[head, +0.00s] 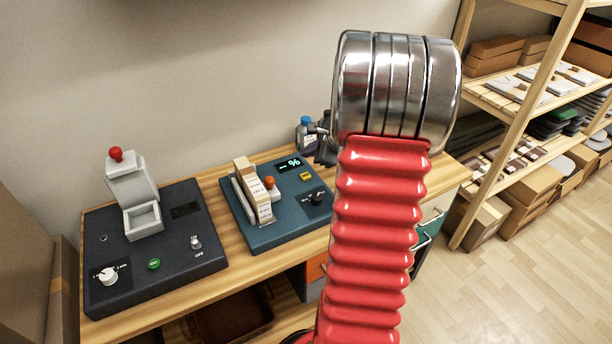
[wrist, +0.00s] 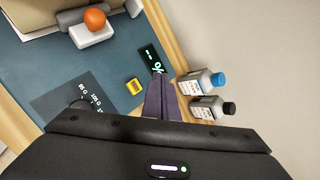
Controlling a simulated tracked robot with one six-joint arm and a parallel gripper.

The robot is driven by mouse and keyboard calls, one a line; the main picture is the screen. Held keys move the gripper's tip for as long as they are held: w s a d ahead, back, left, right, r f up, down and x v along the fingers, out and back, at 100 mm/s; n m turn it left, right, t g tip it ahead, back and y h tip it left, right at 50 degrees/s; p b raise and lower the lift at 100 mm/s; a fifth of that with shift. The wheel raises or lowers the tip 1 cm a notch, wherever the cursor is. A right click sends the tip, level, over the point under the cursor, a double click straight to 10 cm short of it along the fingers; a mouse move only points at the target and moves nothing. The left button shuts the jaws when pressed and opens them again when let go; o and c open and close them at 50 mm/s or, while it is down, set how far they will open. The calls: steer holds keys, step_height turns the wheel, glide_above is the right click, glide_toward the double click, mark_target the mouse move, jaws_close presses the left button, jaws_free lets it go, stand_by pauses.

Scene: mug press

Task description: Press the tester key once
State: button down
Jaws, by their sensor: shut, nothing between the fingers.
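The tester is a blue-grey box (head: 262,232) on the wooden bench, right of a dark machine. Its yellow key (head: 306,176) lies between the display (head: 289,164), which shows a % sign, and a black knob (head: 317,198). In the wrist view the yellow key (wrist: 134,87) is left of the fingertips, with the lit display (wrist: 152,60) just above them. My gripper (wrist: 162,78) is shut and empty, apart from the key in the picture; its height above the box is hard to tell. In the head view, my gripper (head: 325,150) is mostly hidden behind my red arm.
An orange ball-topped part (head: 270,182) and a pale block (head: 256,195) sit on the tester's left. Two bottles, blue-capped (wrist: 197,83) and black-capped (wrist: 210,108), stand beside it near the gripper. The dark machine (head: 160,262) with a red-knobbed lever is at left. Shelves stand right.

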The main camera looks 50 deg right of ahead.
mark_target(308, 177)
steer(key=shift+f, duration=3.05)
steer(key=shift+f, duration=0.8)
stand_by(0.6)
steer(key=shift+r, duration=0.9)
steer(key=shift+r, duration=2.5)
steer(key=shift+w+a, duration=0.1)
